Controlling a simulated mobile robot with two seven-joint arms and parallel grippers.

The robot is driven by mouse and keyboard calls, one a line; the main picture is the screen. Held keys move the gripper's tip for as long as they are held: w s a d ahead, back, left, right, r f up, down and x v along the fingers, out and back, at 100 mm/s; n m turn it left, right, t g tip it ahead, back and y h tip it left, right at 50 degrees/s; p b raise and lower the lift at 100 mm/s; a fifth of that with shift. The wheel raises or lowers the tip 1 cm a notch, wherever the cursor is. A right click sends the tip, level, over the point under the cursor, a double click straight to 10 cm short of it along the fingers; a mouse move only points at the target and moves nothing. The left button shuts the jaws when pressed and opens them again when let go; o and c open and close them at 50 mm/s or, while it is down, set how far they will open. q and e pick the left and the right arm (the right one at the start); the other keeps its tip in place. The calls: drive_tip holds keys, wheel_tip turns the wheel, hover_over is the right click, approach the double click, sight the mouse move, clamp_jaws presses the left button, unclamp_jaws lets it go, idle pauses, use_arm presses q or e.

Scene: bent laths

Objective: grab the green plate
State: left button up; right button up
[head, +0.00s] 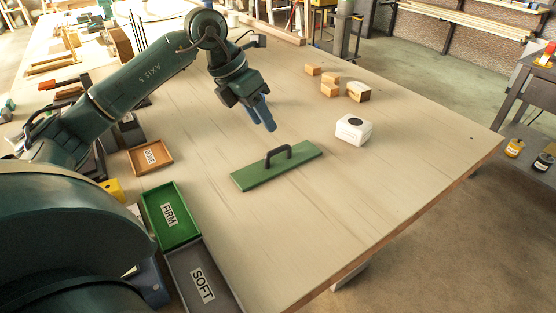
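The green plate (250,177) is a flat rectangular board with a dark arched handle (278,155) on top. It lies flat near the middle of the wooden table, slightly turned. My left gripper (264,124) has blue fingers pointing down and hangs above and behind the plate, apart from it. Nothing shows between its fingers, but at this angle I cannot tell whether they are open or shut. My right gripper is not in view.
A white block with a dark round spot (353,129) and several small wooden blocks (330,89) stand right and behind. A DONE tray (133,162), green FIRM tray (148,210) and grey SOFT tray (178,275) lie left. The table (400,180) is clear at front right.

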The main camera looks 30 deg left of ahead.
use_arm(q)
approach(278, 156)
drive_tip(key=d+f, duration=0.2)
drive_tip(key=w+d+f, duration=0.1)
drive_tip(key=f, duration=0.1)
drive_tip(key=shift+d+f, duration=0.2)
drive_tip(key=shift+d, duration=0.15)
drive_tip(key=shift+c, duration=0.5)
drive_tip(key=shift+r, duration=0.1)
clamp_jaws()
